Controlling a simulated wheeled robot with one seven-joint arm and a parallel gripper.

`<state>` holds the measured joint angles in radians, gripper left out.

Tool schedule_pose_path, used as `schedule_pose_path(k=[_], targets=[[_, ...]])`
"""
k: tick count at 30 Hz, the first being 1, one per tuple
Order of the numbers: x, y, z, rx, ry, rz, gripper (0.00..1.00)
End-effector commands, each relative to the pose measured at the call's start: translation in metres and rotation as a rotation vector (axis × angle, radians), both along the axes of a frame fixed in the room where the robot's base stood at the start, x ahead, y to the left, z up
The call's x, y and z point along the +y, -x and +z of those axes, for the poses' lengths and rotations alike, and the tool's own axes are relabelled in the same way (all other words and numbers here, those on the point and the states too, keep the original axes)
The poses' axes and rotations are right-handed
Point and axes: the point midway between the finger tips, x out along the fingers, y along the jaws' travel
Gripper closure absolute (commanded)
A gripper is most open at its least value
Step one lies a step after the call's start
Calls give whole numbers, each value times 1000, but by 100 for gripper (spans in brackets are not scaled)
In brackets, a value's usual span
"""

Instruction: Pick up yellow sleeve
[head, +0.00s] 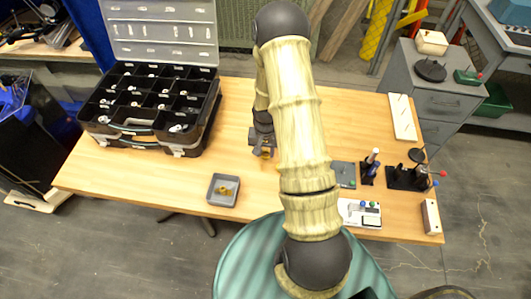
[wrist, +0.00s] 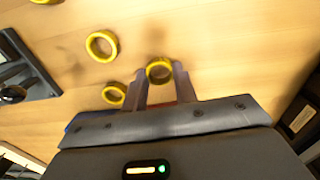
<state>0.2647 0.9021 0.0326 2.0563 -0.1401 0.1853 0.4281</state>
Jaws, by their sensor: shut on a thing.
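In the wrist view, my gripper (wrist: 160,80) is shut on a yellow sleeve (wrist: 160,63), a short ring held between the two fingertips. A second yellow sleeve (wrist: 114,94) is close beside the left finger. A third yellow sleeve (wrist: 102,46) lies apart on the wooden table, up and left. In the head view, my gripper (head: 262,150) is low over the middle of the table, and the sleeves near it are hidden or too small to make out. I cannot tell whether the held sleeve is clear of the table.
A black compartment case (head: 150,134) with its lid open stands at the left. A grey tray (head: 213,200) with brass-yellow pieces is near the front edge. Small fixtures (head: 368,168), a white control box (head: 348,216) and a white strip (head: 403,117) are at the right.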

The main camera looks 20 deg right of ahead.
Motion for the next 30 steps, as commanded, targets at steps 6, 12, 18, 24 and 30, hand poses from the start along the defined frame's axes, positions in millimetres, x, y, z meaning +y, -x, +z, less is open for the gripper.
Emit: schedule_pose_path(k=[6, 12, 18, 24, 30], targets=[[-1, -1, 33, -6, 1, -1, 93], [0, 0, 69, -4, 1, 0, 93], [0, 0, 89, -1, 0, 0, 93], [0, 0, 91, 1, -1, 0, 93], [0, 0, 91, 0, 0, 0, 93]])
